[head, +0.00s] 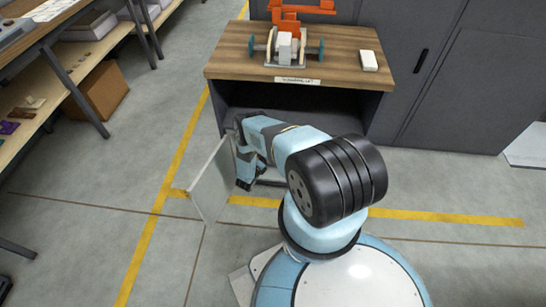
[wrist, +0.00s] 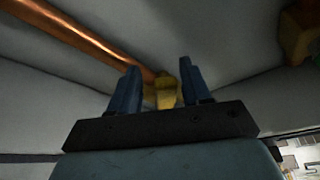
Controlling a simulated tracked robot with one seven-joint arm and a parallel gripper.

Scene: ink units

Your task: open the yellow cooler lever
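A small yellow piece (wrist: 165,92), which looks like the cooler lever, shows between my gripper's two blue fingers in the wrist view. My gripper (wrist: 159,66) is open. Gaps show between the yellow piece and both fingers; I cannot tell how deep it lies between them. In the head view my gripper (head: 245,165) is low in front of the wooden-topped bench, beside an upright pale panel. The yellow piece is not visible there.
A copper-coloured pipe (wrist: 95,38) crosses the wrist view's upper left, and a yellow-brown block (wrist: 298,32) is at upper right. The pale panel (head: 214,183) stands left of my gripper. The bench (head: 345,75) bears a white-and-teal device (head: 287,48).

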